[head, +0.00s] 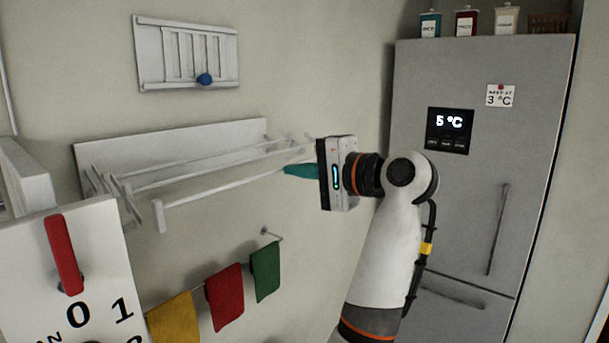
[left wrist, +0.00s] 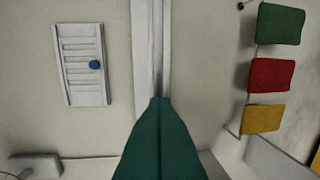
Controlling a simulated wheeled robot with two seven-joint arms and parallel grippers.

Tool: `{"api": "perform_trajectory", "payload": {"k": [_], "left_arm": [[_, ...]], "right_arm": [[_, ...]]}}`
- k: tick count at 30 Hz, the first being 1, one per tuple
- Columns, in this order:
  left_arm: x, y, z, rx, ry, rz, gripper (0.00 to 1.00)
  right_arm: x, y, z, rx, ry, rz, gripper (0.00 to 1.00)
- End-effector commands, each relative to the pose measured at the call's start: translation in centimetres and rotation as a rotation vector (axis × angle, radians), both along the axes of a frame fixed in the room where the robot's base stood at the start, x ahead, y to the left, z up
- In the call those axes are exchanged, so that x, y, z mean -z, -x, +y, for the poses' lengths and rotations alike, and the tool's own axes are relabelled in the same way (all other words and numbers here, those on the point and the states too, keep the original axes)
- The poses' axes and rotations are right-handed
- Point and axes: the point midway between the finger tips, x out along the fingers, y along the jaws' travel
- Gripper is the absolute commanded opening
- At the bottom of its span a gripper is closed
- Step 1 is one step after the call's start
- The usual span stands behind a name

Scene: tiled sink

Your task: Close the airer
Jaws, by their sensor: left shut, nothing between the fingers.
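The airer (head: 180,145) is a white rack on the wall at the left of the head view. Its rails stand out from the back board, with a front rail (head: 225,188) running towards my left gripper. My left gripper (head: 290,170) is shut and empty, its teal fingers pointing left at the right end of the airer. The fingers overlap the rail ends in the picture; I cannot tell whether they touch. In the left wrist view the shut fingers (left wrist: 160,105) point at the white airer (left wrist: 147,45), seen nearly end-on. My right gripper is not in view.
A grey fridge (head: 470,200) stands at the right. Yellow, red and green cloths (head: 225,295) hang on a rail below the airer. A white slatted panel with a blue knob (head: 204,79) is above. A white board with a red handle (head: 63,255) is at the lower left.

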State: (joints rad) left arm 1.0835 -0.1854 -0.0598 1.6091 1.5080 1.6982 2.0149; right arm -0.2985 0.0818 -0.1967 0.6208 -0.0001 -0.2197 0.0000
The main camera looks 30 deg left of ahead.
Motion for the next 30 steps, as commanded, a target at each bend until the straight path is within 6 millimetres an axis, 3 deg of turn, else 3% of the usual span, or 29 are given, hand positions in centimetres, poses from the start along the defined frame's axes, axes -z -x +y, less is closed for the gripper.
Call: {"api": "perform_trajectory", "payload": {"k": [3,10,23,30], "left_arm": [[0.7,-0.1,3.1,-0.005,0.001,-0.003,0.00],[0.3,-0.5,7.4,-0.004,0.001,0.000,0.00],[0.1,-0.5,7.9,-0.001,-0.001,0.000,0.00],[1.1,0.6,7.2,-0.004,0.000,-0.003,0.00]], "right_arm": [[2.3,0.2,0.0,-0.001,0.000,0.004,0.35],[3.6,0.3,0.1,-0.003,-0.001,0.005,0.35],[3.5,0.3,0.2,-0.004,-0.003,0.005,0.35],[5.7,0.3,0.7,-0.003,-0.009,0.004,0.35]]}}
